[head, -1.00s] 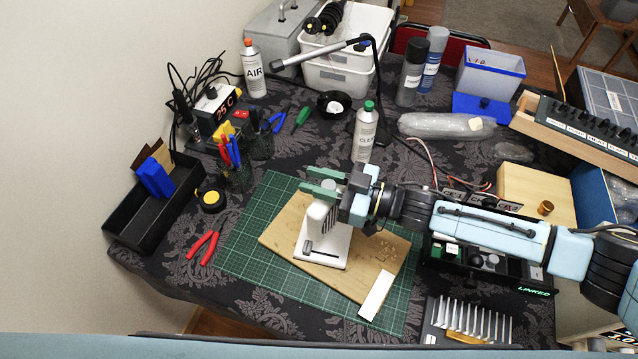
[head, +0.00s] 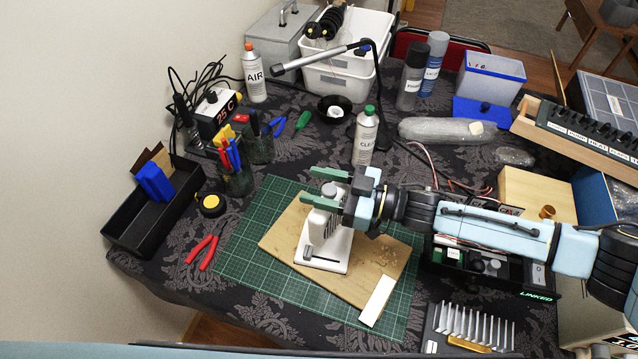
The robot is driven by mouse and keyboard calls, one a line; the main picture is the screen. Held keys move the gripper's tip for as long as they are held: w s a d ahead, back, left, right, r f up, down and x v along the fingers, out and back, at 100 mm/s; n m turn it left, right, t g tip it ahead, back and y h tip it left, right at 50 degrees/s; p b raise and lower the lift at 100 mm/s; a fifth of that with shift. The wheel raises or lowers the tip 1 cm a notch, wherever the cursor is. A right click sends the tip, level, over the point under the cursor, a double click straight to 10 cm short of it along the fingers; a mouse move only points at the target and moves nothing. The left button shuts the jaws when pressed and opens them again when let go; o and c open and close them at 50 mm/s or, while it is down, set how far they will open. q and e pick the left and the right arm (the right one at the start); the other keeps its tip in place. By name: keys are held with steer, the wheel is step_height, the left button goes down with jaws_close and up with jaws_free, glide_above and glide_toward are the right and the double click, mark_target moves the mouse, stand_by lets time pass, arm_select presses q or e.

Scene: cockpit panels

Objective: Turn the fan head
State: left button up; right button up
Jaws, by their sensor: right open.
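A small white fan device (head: 322,253) stands upright on a wooden board (head: 360,268) that lies on a green cutting mat (head: 250,258). Its grey knob-like top and dark vented head show between and below my gripper fingers. My right gripper (head: 325,188) comes in from the right, with its two green fingers apart on either side of the fan's top. I cannot tell whether either finger touches the fan. Part of the head is hidden by the near finger. My left gripper is not in view.
A white strip (head: 377,300) lies on the board's front corner. A spray bottle (head: 365,138) with a green cap stands behind the gripper. Red pliers (head: 202,250), a tape measure (head: 211,204) and a black tray (head: 140,222) are at the left. A finned block (head: 474,325) is at front right.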

steer(key=v, duration=1.3)
steer(key=shift+b, duration=0.35)
